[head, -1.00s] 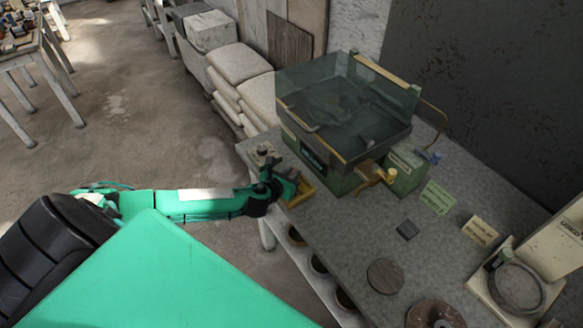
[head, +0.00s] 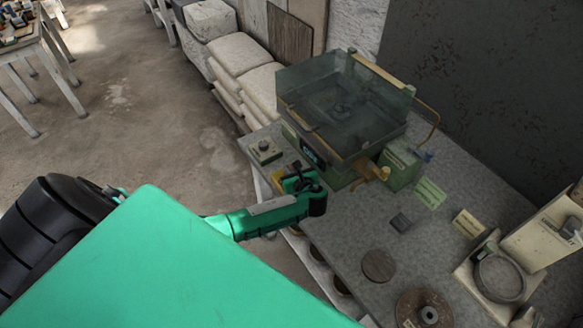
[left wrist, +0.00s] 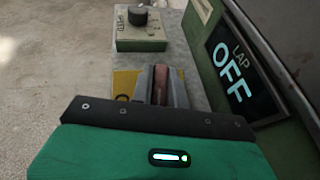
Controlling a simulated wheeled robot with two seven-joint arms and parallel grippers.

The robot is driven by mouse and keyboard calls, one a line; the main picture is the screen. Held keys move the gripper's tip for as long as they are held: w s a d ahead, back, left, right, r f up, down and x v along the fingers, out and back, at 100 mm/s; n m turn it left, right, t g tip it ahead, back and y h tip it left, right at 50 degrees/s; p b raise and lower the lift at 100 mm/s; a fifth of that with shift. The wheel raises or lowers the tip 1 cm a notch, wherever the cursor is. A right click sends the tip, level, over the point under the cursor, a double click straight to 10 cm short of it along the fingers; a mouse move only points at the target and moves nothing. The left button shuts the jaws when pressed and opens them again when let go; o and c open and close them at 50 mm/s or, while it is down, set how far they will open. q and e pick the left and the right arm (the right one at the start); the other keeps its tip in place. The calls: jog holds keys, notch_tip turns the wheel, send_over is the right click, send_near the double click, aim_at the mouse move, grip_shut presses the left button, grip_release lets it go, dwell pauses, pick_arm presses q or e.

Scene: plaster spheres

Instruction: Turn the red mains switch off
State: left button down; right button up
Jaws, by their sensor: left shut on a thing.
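My left gripper (head: 298,181) is at the near left edge of the bench, beside the green machine. In the left wrist view its fingers (left wrist: 161,84) are shut on a dark red piece (left wrist: 160,86), which I take to be the red mains switch. Only a narrow strip of it shows between the fingers; its position is hidden. A yellow plate (left wrist: 124,84) shows beside the fingers, and also in the head view (head: 278,174). A dark display (left wrist: 238,72) on the machine's side reads "LAP OFF". My right gripper is not in view.
A green box with a dark knob (head: 265,151) sits just beyond the gripper. The machine with a clear guard (head: 340,95) stands close on the right.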

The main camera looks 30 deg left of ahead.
pick_arm(q)
jog(key=shift+n+g+y, duration=0.8)
jog(key=shift+n+g, duration=0.3)
jog(key=shift+n, duration=0.1)
jog(key=c, duration=1.4)
grip_release()
jog(key=shift+o, duration=0.2)
jog(key=b+v, duration=0.3)
jog(key=v, duration=1)
jog(key=shift+d+r, duration=0.25)
jog(key=shift+d, duration=0.15)
jog(key=shift+w, duration=0.1)
